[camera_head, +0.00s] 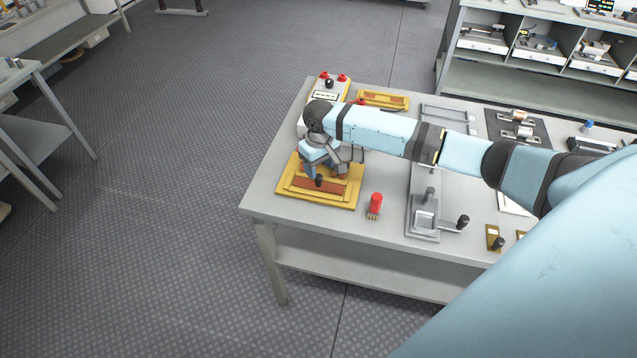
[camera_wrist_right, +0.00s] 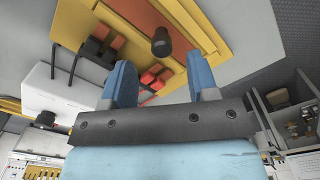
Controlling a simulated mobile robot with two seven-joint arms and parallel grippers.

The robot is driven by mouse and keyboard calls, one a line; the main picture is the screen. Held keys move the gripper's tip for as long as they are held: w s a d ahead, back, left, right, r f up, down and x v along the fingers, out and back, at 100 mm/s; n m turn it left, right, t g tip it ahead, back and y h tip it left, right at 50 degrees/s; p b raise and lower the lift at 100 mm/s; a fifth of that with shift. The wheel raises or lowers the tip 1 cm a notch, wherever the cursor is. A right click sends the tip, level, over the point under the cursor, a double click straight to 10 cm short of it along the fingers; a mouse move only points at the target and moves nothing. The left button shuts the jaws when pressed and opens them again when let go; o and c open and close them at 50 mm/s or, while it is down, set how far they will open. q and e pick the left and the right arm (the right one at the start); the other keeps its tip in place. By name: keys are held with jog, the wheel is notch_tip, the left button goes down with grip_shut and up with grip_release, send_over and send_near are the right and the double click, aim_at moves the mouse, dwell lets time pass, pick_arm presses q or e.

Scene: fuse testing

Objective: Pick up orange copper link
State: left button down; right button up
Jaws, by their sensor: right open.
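An orange-brown copper plate (camera_head: 330,187) with an upright black knob (camera_head: 318,181) lies in a yellow tray (camera_head: 291,190) at the table's front left corner. I take this plate for the copper link. My right gripper (camera_head: 324,171) is above the tray, fingers pointing down, and its arm hides the tray's back part. In the right wrist view the gripper (camera_wrist_right: 160,65) is open with its two blue fingers apart. The black knob (camera_wrist_right: 161,42) and orange plate (camera_wrist_right: 200,33) show just beyond the fingertips. I cannot tell whether they touch. My left gripper is out of view.
A red part (camera_head: 375,204) stands right of the tray. A grey metal fixture with a handle (camera_head: 424,222) is farther right. A second yellow tray (camera_head: 366,98) and a box with red knobs (camera_head: 343,88) are at the back. The table (camera_head: 268,197) has bare space in front.

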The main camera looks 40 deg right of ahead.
aim_at(319, 176)
notch_tip(319, 176, down, 5)
jog(key=shift+s+a+r+p, duration=0.1)
jog(key=shift+p, duration=0.25)
grip_shut()
jog(key=shift+r, duration=0.15)
